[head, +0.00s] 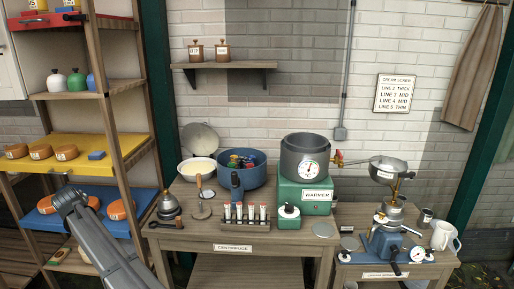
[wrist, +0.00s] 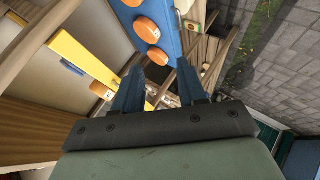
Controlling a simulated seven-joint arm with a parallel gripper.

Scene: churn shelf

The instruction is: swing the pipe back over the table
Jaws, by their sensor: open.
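A short pipe (head: 354,161) with a red and yellow fitting at its root leaves the right side of the grey warmer pot (head: 306,157). It points right, with its far end at the steel pan (head: 388,170) on top of the separator (head: 392,213). Whether it touches the pan I cannot tell. My gripper (wrist: 159,80) is open and empty in the wrist view, its two blue fingers apart. In the head view my arm is at the lower left, in front of the shelf rack, far left of the pipe. The pipe does not show in the wrist view.
The wooden rack (head: 112,112) at left holds orange rounds on a blue tray (head: 143,196). The table (head: 201,241) bears a blue pot (head: 259,170), a white bowl (head: 198,174) and a rack of tubes (head: 245,222). A white jug (head: 445,236) stands at far right.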

